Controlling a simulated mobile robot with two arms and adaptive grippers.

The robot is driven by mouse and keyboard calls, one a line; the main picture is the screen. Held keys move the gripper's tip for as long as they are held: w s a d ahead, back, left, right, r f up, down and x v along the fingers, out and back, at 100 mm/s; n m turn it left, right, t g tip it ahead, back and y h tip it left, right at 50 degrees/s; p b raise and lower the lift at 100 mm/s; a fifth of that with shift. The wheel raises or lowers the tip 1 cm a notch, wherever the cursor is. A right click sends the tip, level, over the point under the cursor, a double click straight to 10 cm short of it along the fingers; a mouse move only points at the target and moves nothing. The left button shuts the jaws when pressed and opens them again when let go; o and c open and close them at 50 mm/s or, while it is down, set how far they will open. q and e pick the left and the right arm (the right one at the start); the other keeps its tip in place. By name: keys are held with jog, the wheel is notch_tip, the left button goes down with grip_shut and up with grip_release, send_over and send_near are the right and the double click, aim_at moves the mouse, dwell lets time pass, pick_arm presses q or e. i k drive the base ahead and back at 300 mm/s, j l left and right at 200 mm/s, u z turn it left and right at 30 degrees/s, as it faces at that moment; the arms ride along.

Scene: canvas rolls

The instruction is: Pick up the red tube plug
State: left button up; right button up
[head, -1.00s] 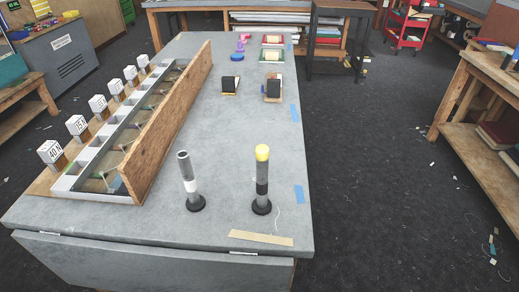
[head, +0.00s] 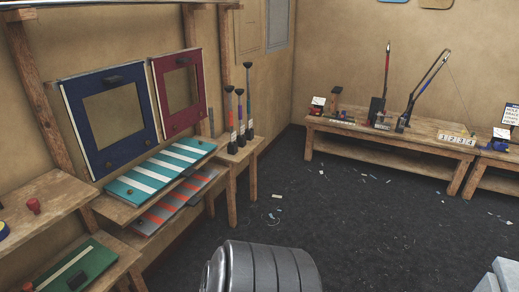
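A small red knob-shaped piece (head: 33,205), which looks like the red tube plug, stands upright on a wooden shelf (head: 55,200) at the left edge of the head view. It has a rounded top and a wider lower part. Neither of my grippers shows in this view. A grey ribbed rounded part at the bottom middle looks like one of my arm links. The grey table with the tubes is not clearly in view.
A blue frame (head: 110,118) and a dark red frame (head: 180,92) lean on the wall. Striped boards (head: 160,170) lie on shelves below. Dark tubes (head: 239,115) stand on a small wooden stand. A wooden bench (head: 390,140) stands at the back. The dark floor (head: 360,220) between is open.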

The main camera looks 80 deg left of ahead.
aim_at(34, 204)
jog(key=u, duration=4.35)
